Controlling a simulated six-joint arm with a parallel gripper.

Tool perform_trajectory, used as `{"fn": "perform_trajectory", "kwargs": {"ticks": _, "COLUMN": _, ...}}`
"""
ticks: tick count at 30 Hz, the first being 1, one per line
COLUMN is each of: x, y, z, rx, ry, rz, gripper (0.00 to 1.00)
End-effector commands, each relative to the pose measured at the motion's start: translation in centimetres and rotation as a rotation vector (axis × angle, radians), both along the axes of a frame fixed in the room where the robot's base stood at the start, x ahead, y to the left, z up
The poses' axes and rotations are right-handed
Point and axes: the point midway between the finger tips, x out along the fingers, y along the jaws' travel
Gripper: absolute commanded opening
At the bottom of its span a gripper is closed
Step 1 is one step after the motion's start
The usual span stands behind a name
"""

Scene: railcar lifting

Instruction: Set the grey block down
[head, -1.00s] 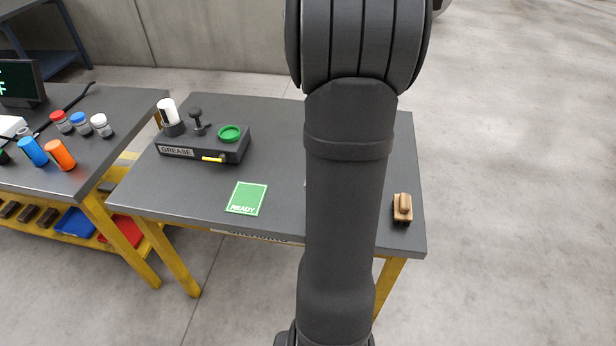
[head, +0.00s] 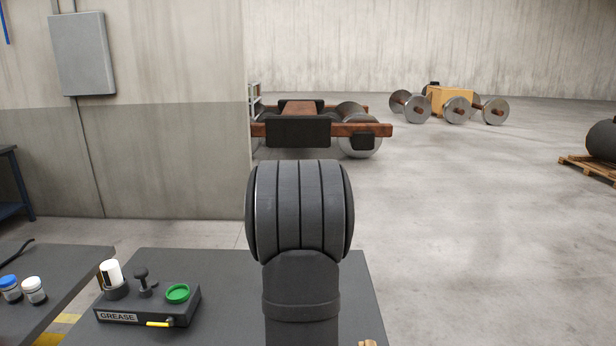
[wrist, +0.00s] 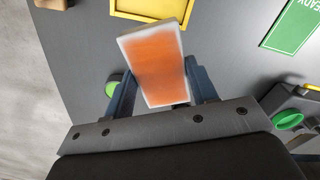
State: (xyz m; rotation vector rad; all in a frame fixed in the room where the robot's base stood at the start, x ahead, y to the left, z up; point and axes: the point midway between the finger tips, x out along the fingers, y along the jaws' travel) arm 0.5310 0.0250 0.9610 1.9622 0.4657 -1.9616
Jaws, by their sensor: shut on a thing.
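In the wrist view a block (wrist: 155,62) with an orange face and pale grey-white edges sits between the two dark fingers of my gripper (wrist: 158,85). The fingers are shut on its two sides, and it is tilted a little in the picture. The block appears to be above the dark grey table top (wrist: 85,50); the gap beneath it cannot be judged. In the head view my own arm stands in front, and the gripper and block are hidden.
A yellow-edged frame (wrist: 150,10) lies beyond the block. A green READY card (wrist: 293,22) is at the upper right. The grease box (head: 150,305) with its green ring (head: 177,293) stands on the table. A green round thing (wrist: 112,89) shows beside the left finger.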

Motion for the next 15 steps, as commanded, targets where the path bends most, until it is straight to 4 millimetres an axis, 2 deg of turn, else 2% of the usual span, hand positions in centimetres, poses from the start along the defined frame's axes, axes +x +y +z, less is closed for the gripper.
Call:
{"fn": "perform_trajectory", "kwargs": {"ticks": 9, "x": 3.8, "y": -1.7, "z": 0.6, "rx": 0.001, "ry": -0.001, "rz": -0.519, "gripper": 0.19}}
{"fn": "perform_trajectory", "kwargs": {"ticks": 15, "x": 5.0, "y": -2.3, "z": 0.8, "rx": 0.001, "ry": -0.001, "rz": -0.711, "gripper": 0.19}}
